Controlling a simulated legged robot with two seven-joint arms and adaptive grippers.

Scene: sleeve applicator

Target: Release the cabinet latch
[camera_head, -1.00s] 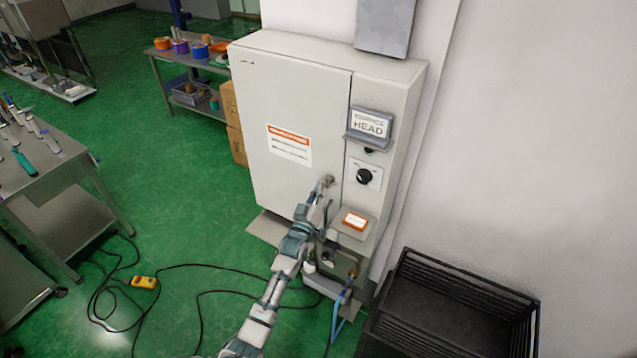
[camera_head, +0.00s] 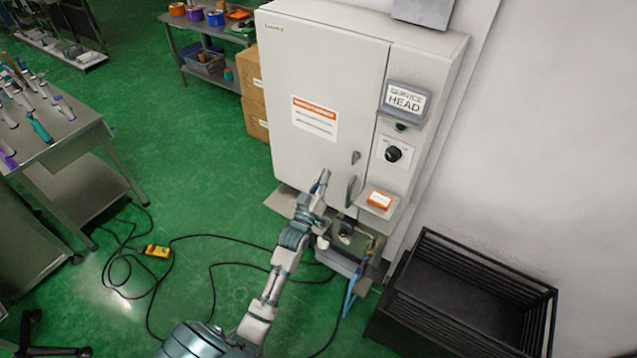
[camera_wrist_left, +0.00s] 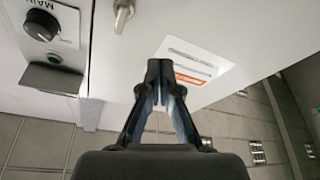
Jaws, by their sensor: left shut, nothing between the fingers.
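The tall pale cabinet (camera_head: 330,80) stands against the wall with its door closed. Two small metal fittings are at the door's lower right edge: a short latch-like piece (camera_head: 355,157) and a curved handle (camera_head: 350,190) below it. The left wrist view shows one metal fitting (camera_wrist_left: 122,13) at its top edge; I cannot tell which of the two. My left gripper (camera_head: 324,174) is shut and empty, left of both fittings and apart from them. Its closed fingertips also show in the left wrist view (camera_wrist_left: 160,66), in front of the door. My right gripper is not in view.
A black dial (camera_head: 393,154) and an orange-labelled box (camera_head: 380,199) are on the cabinet's right panel. A black crate (camera_head: 460,295) stands at the lower right. A tool table (camera_head: 75,130) is at the left. Black cable and a yellow pendant (camera_head: 157,251) lie on the green floor.

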